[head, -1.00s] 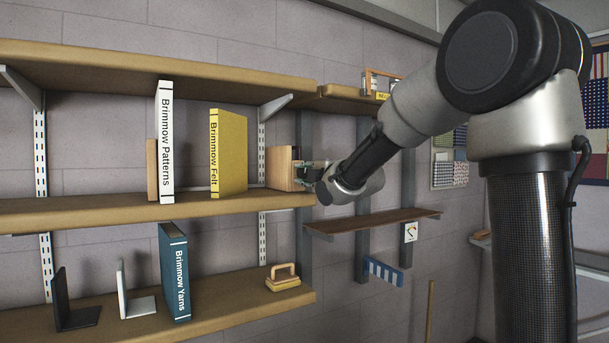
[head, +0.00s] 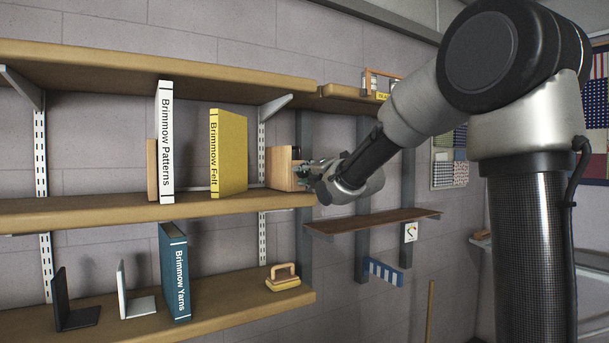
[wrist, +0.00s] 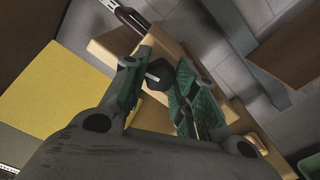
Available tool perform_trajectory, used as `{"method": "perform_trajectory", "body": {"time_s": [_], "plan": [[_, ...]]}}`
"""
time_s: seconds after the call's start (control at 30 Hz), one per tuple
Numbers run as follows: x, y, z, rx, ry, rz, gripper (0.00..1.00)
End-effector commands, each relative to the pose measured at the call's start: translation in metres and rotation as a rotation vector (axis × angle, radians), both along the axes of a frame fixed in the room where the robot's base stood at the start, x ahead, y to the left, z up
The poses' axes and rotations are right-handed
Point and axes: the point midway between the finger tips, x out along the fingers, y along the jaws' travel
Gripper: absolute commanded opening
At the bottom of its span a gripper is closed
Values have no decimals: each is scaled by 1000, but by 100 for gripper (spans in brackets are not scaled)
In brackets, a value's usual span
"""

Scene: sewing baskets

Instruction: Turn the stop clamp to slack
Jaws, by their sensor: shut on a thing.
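The wooden stop block (head: 280,168) stands at the right end of the middle shelf. My gripper (head: 306,173) is at its right side in the head view and hides the clamp there. In the wrist view, a dark knob (wrist: 161,74) with a pale line on it sits against the pale wood (wrist: 108,42). My gripper's green-padded fingers (wrist: 160,92) are on both sides of the knob, shut on it. The fingers look rolled at a slant. I cannot read any slack or tight marking.
A yellow book (head: 228,155) stands left of the block, with a white book (head: 165,140) farther left. The upper shelf (head: 180,72) runs above. A narrow brown shelf (head: 375,222) lies below right of my gripper. A wooden-handled item (head: 283,280) sits on the lower shelf.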

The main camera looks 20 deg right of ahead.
Motion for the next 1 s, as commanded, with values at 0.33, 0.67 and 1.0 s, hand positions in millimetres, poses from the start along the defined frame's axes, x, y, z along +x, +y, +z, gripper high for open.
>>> {"method": "perform_trajectory", "body": {"time_s": [0.33, 0.67, 1.0], "plan": [[0, 0, -1, -283, -73, 0, 11], [0, 0, -1, -390, -102, 0, 11], [0, 0, -1, -571, -151, 0, 11]]}}
